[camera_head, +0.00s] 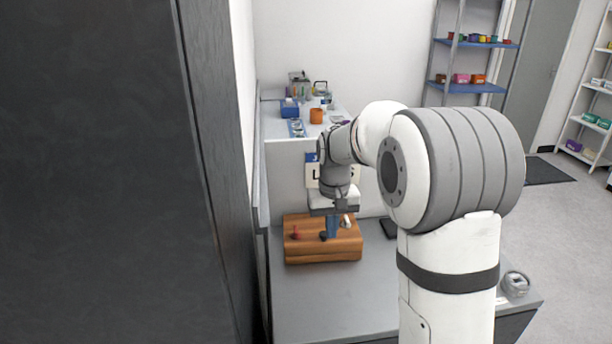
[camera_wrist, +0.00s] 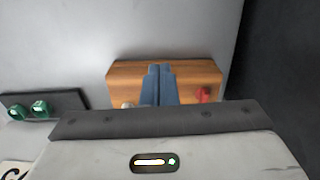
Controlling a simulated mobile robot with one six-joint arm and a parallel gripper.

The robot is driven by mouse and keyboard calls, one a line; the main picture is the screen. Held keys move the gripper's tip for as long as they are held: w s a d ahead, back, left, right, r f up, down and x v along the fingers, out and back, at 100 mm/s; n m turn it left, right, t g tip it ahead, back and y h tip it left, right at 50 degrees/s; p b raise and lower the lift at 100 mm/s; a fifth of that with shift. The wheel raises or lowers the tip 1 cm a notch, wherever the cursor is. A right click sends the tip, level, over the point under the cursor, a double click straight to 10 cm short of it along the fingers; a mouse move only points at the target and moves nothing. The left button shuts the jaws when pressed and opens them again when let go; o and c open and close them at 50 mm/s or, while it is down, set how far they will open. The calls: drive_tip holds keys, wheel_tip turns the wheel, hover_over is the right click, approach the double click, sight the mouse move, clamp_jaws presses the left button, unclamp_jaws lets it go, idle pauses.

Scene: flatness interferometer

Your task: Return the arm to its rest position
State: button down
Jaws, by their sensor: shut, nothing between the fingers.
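My arm reaches over the grey bench (camera_head: 325,300) in the head view. My gripper (camera_head: 331,236) points down at the wooden block (camera_head: 305,256) on that bench. In the wrist view, the two blue fingers of my gripper (camera_wrist: 159,72) are together with nothing between them. They cover the middle of the wooden block (camera_wrist: 125,78). A red knob (camera_wrist: 204,94) is on the block to the right of the fingers, and a pale knob (camera_wrist: 128,104) is to the left. I cannot tell whether the fingertips touch the block.
A black plate with two green parts (camera_wrist: 40,108) lies beside the block in the wrist view. A tall dark panel (camera_head: 90,170) fills the left of the head view. A raised surface with a blue box (camera_head: 289,107) and an orange cup (camera_head: 316,116) is behind. The bench front is clear.

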drive_tip(key=s+d+r+t, duration=0.1)
drive_tip(key=s+d, duration=0.1)
drive_tip(key=s, duration=1.1)
drive_tip(key=s+d+r+t, duration=0.1)
drive_tip(key=s+r+t, duration=0.1)
drive_tip(key=s, duration=1.1)
drive_tip(key=shift+d+r+m, duration=0.3)
drive_tip(key=shift+d+m, duration=0.1)
